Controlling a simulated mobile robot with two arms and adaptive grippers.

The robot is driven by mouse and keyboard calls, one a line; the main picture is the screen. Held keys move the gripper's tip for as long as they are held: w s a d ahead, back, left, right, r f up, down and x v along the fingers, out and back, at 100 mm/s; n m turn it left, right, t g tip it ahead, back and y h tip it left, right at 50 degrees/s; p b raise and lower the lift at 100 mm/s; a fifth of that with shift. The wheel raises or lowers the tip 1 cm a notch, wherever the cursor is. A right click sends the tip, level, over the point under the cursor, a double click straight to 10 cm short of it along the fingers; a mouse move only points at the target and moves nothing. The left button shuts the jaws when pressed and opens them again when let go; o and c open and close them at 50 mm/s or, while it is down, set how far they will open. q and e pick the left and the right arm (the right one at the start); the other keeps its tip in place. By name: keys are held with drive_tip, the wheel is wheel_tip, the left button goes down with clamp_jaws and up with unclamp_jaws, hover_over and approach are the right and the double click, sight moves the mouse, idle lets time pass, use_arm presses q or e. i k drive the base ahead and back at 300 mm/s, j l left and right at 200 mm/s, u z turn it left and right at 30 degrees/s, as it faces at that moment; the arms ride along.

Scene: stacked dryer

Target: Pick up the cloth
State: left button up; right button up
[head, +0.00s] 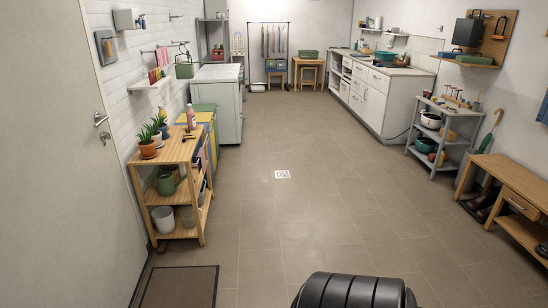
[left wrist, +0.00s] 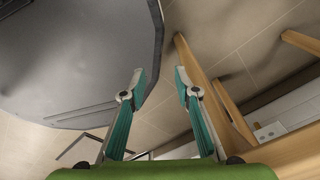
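I cannot make out the cloth for certain in either view. In the left wrist view my left gripper (left wrist: 158,74) has its two teal-padded fingers apart, with nothing between them. The tiled floor (left wrist: 265,60) shows beyond the fingers. My right gripper is in neither view, and no gripper shows in the head view.
A wooden shelf (head: 172,152) with plants and pots stands left, beyond a dark floor mat (head: 178,288). A white cabinet (head: 230,118) is behind it. A clothes rack (head: 265,25) stands far back. A grey shelf (head: 440,118) and wooden bench (head: 500,170) line the right. The middle floor is clear.

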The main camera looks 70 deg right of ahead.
sight(201, 154)
drive_tip(key=z, duration=0.4)
drive_tip(key=i+z, duration=0.1)
drive_tip(key=z, duration=0.35)
drive_tip(key=j+z, duration=0.1)
drive_tip(key=z, duration=0.3)
drive_tip(key=i+j+z, duration=0.1)
drive_tip(key=z, duration=0.35)
drive_tip(key=u, duration=0.4)
drive_tip(key=l+u, duration=0.1)
drive_tip(key=u, duration=0.3)
drive_tip(key=l+u, duration=0.1)
drive_tip(key=u, duration=0.3)
drive_tip(key=l+u, duration=0.1)
drive_tip(key=u, duration=0.3)
drive_tip(key=j+u, duration=0.1)
drive_tip(key=u, duration=0.55)
drive_tip(key=i+j+u, duration=0.1)
drive_tip(key=u, duration=0.25)
drive_tip(key=k+z, duration=0.1)
drive_tip(key=z, duration=0.15)
drive_tip(key=i+z, duration=0.1)
drive_tip(key=z, duration=2.25)
drive_tip(key=i+z, duration=0.4)
drive_tip(key=i, duration=1.15)
